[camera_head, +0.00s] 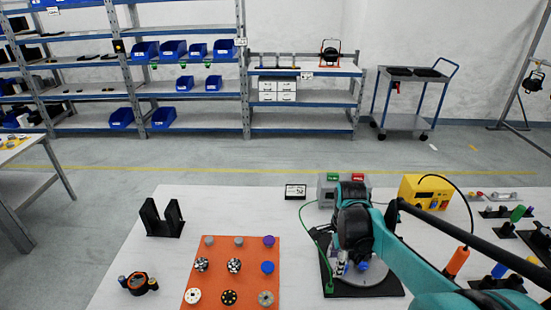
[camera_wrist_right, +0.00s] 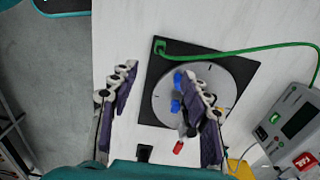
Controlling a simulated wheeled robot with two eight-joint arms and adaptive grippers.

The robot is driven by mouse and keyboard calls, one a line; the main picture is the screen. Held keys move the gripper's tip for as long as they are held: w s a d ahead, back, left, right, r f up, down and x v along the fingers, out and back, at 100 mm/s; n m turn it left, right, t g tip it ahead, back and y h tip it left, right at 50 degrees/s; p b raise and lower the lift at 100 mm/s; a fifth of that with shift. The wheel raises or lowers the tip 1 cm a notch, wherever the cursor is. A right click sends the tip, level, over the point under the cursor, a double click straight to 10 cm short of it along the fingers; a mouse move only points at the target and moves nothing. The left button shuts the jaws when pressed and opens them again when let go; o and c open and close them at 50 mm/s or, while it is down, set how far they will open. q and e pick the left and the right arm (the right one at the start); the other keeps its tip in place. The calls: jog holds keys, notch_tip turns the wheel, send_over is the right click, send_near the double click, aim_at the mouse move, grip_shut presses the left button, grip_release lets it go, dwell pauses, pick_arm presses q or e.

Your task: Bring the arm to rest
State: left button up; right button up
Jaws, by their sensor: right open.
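My right arm comes in from the right in the head view. My right gripper (camera_head: 346,264) hangs above a black square plate (camera_head: 387,287) with a grey round dial on it. In the right wrist view the gripper (camera_wrist_right: 158,80) is open, its two fingers well apart with nothing held between them. The black plate (camera_wrist_right: 240,68) shows beyond the fingers. Small blue pieces (camera_wrist_right: 176,97) and a red-tipped piece (camera_wrist_right: 178,147) show near the right finger, which hides part of the dial. My left gripper is not in the head view.
An orange board (camera_head: 212,283) with several round pieces lies left of the plate. A black bracket (camera_head: 162,218) stands behind it. A green cable (camera_head: 303,214) runs beside a grey box (camera_head: 328,188). A yellow box (camera_head: 427,190) and small parts are at right.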

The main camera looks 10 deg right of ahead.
jog(key=s+a+r+n+t, duration=0.3)
jog(key=s+a+n+t, duration=0.4)
jog(key=n, duration=1.3)
jog(key=shift+s+a+r+n, duration=0.3)
jog(key=shift+s+a, duration=1.5)
jog(key=shift+s, duration=0.2)
